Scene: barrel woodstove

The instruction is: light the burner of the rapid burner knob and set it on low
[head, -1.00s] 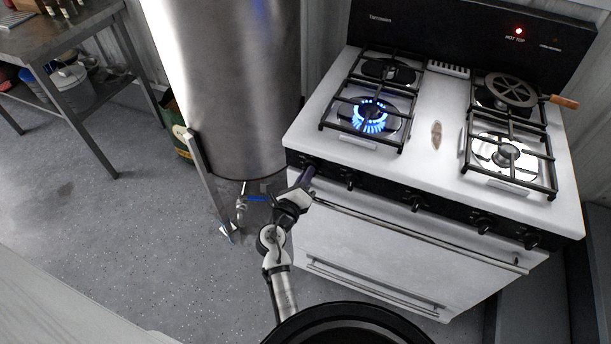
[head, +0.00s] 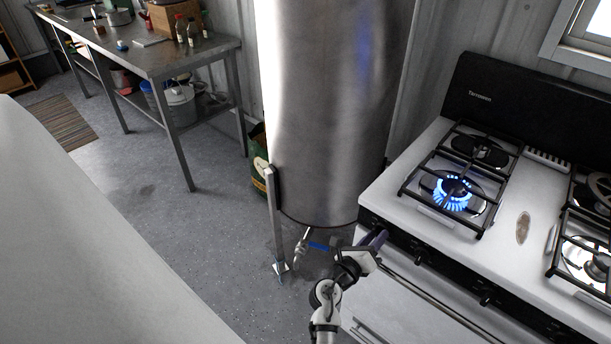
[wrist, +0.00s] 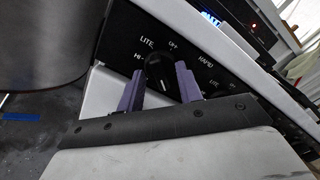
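The black knob (wrist: 158,72) at the left end of the stove's front panel sits between my gripper's two purple fingers in the wrist view. Labels LITE, OFF, HI and RAPID are printed around it. My gripper (wrist: 160,80) has one finger on each side of the knob. I cannot tell whether the fingers press on it. In the head view my gripper (head: 377,238) is at the panel's left end, hiding that knob. The front left burner (head: 453,191) burns with a broad ring of blue flame.
Other knobs (head: 487,300) run along the panel to the right. A metal worktable (head: 170,62) stands at the back left. The floor between is open.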

